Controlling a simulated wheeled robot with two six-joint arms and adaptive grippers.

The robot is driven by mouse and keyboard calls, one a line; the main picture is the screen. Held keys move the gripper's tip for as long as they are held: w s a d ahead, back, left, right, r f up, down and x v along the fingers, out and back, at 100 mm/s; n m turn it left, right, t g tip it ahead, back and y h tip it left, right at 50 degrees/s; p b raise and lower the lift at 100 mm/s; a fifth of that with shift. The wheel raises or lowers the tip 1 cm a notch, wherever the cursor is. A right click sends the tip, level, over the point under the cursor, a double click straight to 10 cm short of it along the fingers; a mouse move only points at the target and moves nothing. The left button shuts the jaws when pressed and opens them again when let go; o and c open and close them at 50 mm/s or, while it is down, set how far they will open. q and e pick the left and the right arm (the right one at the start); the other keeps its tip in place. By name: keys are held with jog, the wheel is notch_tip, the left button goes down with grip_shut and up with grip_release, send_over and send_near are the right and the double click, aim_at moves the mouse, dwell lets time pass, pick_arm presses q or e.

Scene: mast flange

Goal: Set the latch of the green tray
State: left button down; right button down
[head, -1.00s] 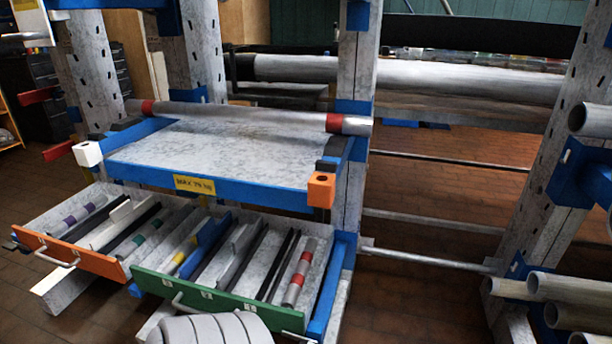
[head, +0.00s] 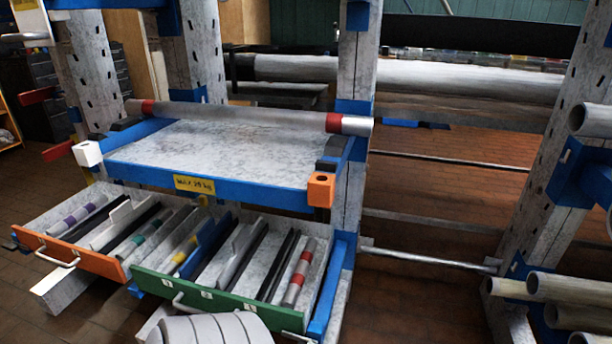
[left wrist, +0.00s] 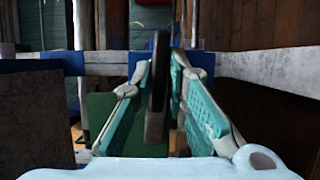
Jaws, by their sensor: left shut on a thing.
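The green tray (head: 215,300) is pulled out below the blue-edged shelf, with a metal handle on its front and several bars and tubes inside. In the head view I cannot make out its latch. A green panel (left wrist: 100,118) stands behind the left finger. My right gripper is in no view.
An orange tray (head: 85,258) stands open left of the green one. A grey tube with red bands (head: 240,116) lies across the shelf (head: 190,150) above. A grey upright (head: 352,120) stands to the right. Several pipes (head: 560,290) stick out at the lower right.

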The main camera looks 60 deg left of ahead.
pick_arm(q)
jog(key=shift+w+a+r, duration=0.1)
jog(key=shift+w+r, duration=0.05)
jog(key=shift+r, duration=0.05)
dwell(0.3)
jog(key=c, duration=1.6)
grip_release()
jog(key=shift+c, duration=0.2)
jog(key=shift+f, duration=0.1)
jog(key=v, duration=1.2)
